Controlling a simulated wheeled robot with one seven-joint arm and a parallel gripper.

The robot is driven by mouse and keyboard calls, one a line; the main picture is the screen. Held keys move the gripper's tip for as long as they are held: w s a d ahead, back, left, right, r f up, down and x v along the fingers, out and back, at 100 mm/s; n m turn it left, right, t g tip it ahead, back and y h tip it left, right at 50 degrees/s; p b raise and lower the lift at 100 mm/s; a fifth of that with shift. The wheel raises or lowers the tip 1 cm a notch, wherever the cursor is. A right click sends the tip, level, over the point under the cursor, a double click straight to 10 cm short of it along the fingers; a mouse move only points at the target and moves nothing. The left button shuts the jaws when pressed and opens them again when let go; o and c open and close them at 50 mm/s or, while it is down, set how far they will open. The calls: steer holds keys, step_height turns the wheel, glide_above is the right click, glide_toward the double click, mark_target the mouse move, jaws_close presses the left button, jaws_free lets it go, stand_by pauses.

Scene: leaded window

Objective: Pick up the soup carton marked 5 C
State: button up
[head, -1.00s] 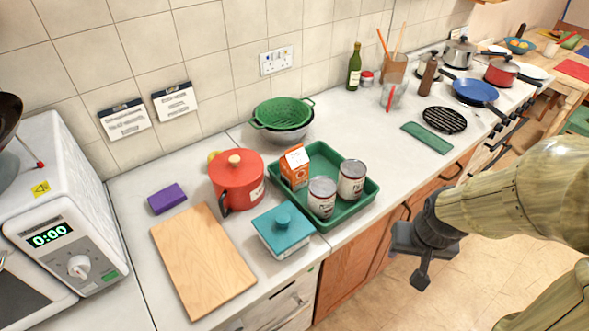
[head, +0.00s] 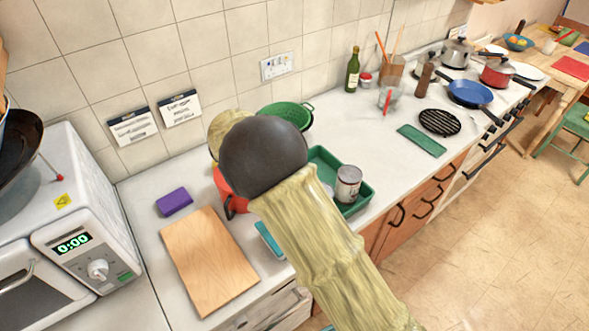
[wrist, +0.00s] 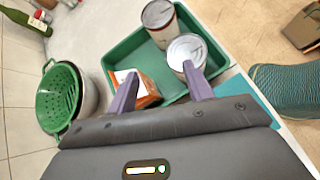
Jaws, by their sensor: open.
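The orange and white soup carton (wrist: 147,88) stands in the green tray (wrist: 118,57) in the wrist view, partly behind my left finger. Its marking cannot be read. In the head view my arm hides the carton. My gripper (wrist: 160,72) is open above the tray; the carton shows near the left finger, between the two fingers. I cannot tell whether they touch. A can (wrist: 187,52) stands close by the right finger, and another can (wrist: 159,17) stands farther off in the tray. One can also shows in the head view (head: 348,184).
A green colander (wrist: 62,95) in a bowl stands left of the tray in the wrist view.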

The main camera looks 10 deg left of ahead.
steer(key=s+a+r+n+t, duration=0.1)
steer(key=a+n+t, duration=0.1)
steer(key=a, duration=0.4)
steer(key=s+a+r+n+t+h+p, duration=0.1)
steer(key=a+n+t, duration=0.1)
steer(key=a, duration=0.3)
steer(key=shift+a+r+n, duration=0.3)
steer(key=shift+a+n, duration=0.1)
steer(key=shift+s, duration=0.1)
steer(key=p+x, duration=0.5)
steer(key=x, duration=0.7)
steer(key=shift+a+f, duration=0.1)
